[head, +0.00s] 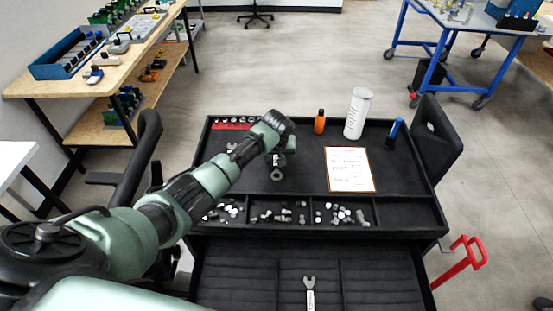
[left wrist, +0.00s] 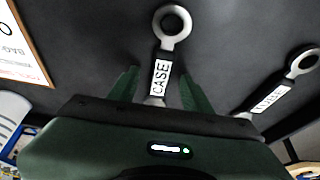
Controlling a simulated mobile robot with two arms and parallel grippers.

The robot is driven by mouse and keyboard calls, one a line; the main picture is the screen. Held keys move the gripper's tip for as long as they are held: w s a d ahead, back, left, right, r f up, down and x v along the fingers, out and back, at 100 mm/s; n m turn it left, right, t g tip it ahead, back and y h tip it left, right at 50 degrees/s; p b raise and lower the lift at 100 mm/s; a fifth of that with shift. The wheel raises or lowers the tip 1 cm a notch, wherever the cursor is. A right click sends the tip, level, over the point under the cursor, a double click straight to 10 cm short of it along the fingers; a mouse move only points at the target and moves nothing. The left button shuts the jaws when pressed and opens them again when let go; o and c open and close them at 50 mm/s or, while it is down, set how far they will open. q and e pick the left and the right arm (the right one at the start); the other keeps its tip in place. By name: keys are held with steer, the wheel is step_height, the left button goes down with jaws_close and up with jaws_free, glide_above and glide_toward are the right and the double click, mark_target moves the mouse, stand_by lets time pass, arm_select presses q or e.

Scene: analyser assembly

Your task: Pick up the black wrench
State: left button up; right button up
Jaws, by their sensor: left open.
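A wrench with a grey ring end, a dark neck and a white label reading CASE (left wrist: 161,76) lies on the black cart top, between the fingers of my left gripper (left wrist: 157,82) in the left wrist view. The fingers are open, one on each side of its handle; I cannot tell whether they touch it. Its ring end shows below my gripper in the head view (head: 276,175). A second, similar labelled wrench (left wrist: 268,98) lies to the right in the left wrist view, apart from the gripper. Neither wrench looks wholly black. My right gripper is out of view.
An orange bottle (head: 319,121), a white canister (head: 357,113), a blue marker-like item (head: 394,132) and a printed sheet (head: 349,170) stand or lie on the cart top. An open drawer below holds another wrench (head: 309,291).

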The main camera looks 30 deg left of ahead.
arm_select(q)
steer(key=shift+c, duration=0.3)
jaws_close()
